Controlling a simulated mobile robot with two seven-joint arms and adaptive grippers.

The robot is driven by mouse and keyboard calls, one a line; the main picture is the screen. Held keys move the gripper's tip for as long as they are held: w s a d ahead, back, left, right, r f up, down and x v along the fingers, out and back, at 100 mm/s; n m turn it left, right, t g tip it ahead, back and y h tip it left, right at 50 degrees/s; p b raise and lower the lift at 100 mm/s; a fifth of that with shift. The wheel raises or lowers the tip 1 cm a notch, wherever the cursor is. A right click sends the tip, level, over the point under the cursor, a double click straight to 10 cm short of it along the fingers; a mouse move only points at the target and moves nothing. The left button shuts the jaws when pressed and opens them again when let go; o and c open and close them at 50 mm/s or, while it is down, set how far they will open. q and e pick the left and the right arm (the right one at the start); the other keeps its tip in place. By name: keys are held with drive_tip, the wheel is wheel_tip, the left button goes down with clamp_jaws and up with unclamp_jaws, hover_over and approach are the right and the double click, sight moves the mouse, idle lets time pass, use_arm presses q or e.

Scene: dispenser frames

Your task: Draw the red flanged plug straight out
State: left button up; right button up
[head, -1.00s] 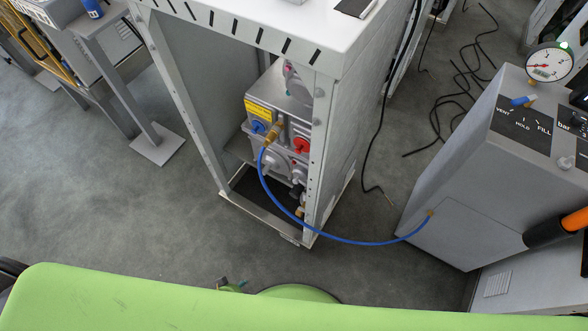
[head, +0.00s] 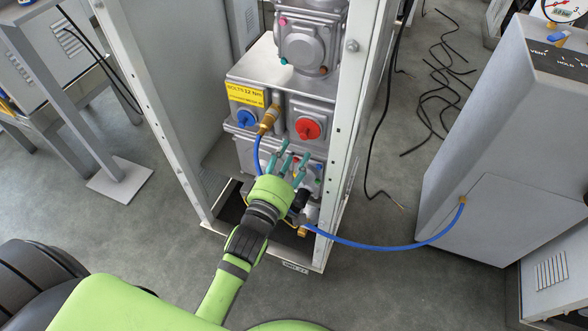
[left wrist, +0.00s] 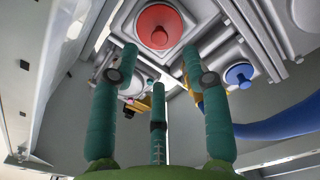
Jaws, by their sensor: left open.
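The red flanged plug (head: 307,128) sits in the front face of the grey metal unit (head: 292,88) inside the open cabinet. In the left wrist view the red plug (left wrist: 159,27) is a round flange with a small central knob, at the top middle, beyond the fingertips. My left gripper (head: 288,160) has three teal fingers spread apart, open and empty, a little below and in front of the plug. It also shows in the left wrist view (left wrist: 155,75) with nothing between the fingers. My right gripper is in neither view.
A blue plug (head: 246,119) and a brass fitting (head: 269,119) sit left of the red plug. A blue hose (head: 390,247) runs from the grey console (head: 490,130) towards the cabinet, passing near my gripper. Cabinet posts (head: 352,130) flank the opening.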

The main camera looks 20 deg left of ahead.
sight(302, 137)
use_arm(q)
drive_tip(key=shift+w+d, duration=0.1)
drive_tip(key=shift+w, duration=3.05)
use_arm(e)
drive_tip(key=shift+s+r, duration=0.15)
use_arm(q)
clamp_jaws()
drive_tip(key=shift+s, duration=0.15)
drive_tip(key=shift+s+p, duration=0.85)
drive_tip(key=shift+s, duration=1.9)
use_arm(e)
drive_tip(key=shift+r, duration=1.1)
